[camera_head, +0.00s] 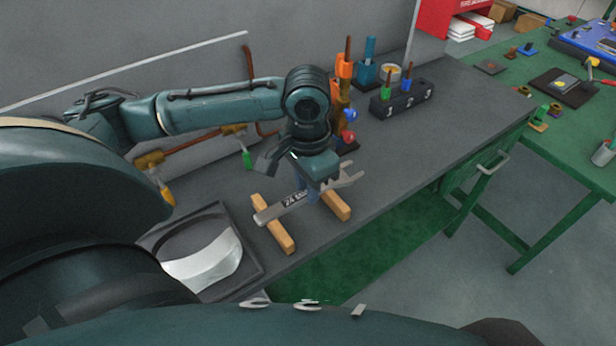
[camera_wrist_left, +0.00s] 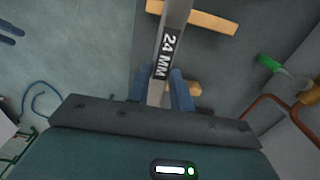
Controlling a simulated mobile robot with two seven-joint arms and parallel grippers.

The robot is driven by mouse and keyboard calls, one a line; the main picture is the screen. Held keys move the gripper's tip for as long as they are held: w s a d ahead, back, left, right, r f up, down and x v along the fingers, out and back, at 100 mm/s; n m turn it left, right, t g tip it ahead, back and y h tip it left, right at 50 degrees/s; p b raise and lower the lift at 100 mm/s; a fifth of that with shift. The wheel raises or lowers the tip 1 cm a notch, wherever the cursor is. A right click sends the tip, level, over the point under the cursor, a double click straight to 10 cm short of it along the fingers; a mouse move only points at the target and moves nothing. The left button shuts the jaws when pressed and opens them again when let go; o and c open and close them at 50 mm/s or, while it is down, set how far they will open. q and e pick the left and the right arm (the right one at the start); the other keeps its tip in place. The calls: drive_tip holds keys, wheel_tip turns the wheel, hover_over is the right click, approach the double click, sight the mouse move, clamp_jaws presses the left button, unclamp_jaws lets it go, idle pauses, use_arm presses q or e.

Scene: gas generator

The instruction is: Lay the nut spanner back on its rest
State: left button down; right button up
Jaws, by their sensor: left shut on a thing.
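The nut spanner (camera_head: 272,212) is a grey steel wrench with a "24 MM" label and an open jaw at its right end. Its rest is a pair of wooden blocks, one near the handle end (camera_head: 273,236) and one near the jaw end (camera_head: 338,205). My left gripper (camera_head: 312,190) points down with its blue fingers shut on the spanner's shaft. In the left wrist view the fingers (camera_wrist_left: 162,92) flank the spanner (camera_wrist_left: 172,42) just beside the label. The spanner lies across both blocks as seen; whether it touches them I cannot tell. My right gripper is not in view.
A dark tray (camera_head: 255,262) with a curved pale piece sits left of the blocks. Behind my left wrist stand an orange and brown fitting (camera_head: 342,100) and a black block (camera_head: 402,98) with coloured fittings. Grey bench top is clear to the right.

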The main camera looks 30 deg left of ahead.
use_arm(q)
wheel_tip(320, 180, down, 4)
drive_tip(key=shift+f+b, duration=0.2)
drive_tip(key=shift+b, duration=0.3)
drive_tip(key=shift+f, duration=1.1)
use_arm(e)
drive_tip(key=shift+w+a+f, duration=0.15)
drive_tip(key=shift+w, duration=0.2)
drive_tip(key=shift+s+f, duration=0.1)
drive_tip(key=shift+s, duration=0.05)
use_arm(q)
drive_tip(key=c, duration=1.1)
unclamp_jaws()
drive_tip(key=shift+c, duration=0.2)
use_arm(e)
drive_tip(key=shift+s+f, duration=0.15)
